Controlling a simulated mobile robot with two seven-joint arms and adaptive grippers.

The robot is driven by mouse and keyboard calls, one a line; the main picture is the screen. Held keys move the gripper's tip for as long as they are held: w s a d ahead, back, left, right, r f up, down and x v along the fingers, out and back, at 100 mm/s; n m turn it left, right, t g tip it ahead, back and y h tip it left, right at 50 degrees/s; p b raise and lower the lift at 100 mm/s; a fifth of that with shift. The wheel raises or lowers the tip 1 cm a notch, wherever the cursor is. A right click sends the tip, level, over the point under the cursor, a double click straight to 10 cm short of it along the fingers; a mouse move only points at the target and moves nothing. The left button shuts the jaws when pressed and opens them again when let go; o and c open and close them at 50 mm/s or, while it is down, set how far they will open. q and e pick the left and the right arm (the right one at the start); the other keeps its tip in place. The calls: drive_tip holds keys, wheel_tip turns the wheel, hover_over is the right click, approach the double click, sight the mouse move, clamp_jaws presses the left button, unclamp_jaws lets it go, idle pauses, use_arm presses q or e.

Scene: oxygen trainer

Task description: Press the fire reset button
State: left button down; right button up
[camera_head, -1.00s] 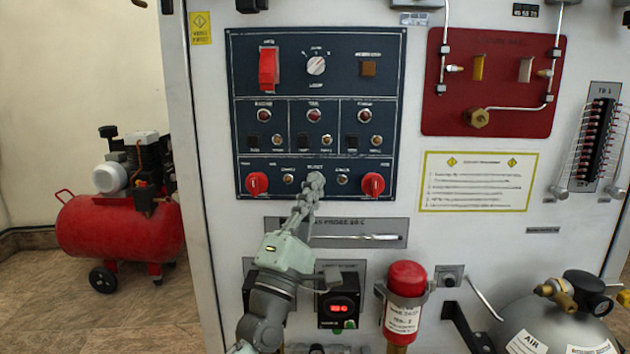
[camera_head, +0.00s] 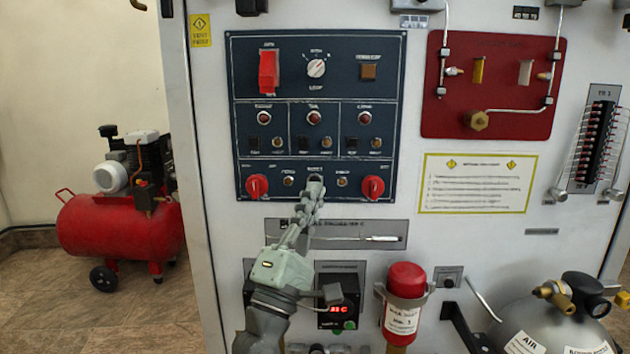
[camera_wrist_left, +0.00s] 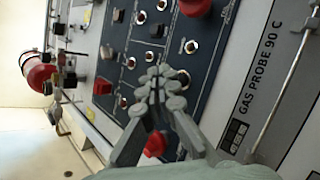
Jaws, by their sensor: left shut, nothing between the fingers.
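A dark blue control panel (camera_head: 345,85) is fixed to the grey cabinet front. Its bottom row has a red knob (camera_head: 257,186) at the left, another red knob (camera_head: 373,188) at the right, and small round buttons between them. My left gripper (camera_head: 315,183) is shut and empty, its fingertips over the middle of this row. They hide what lies there, and I cannot tell whether they touch the panel. The labels are too blurred to read, so I cannot tell which button is fire reset. In the left wrist view the closed fingertips (camera_wrist_left: 160,80) are in front of the panel's buttons. My right gripper is not in view.
Below the panel are a gas probe plate (camera_head: 390,228), a black box with a red display (camera_head: 338,310) and a red cylinder (camera_head: 406,281). A red plate with pipes (camera_head: 510,110) is at the right. A red compressor (camera_head: 115,230) stands on the floor at left.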

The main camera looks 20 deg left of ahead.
use_arm(q)
drive_tip(key=s, duration=0.1)
drive_tip(key=s+d, duration=0.1)
drive_tip(key=s, duration=0.1)
drive_tip(key=shift+s+p, duration=0.2)
drive_tip(key=shift+p, duration=0.1)
idle(0.6)
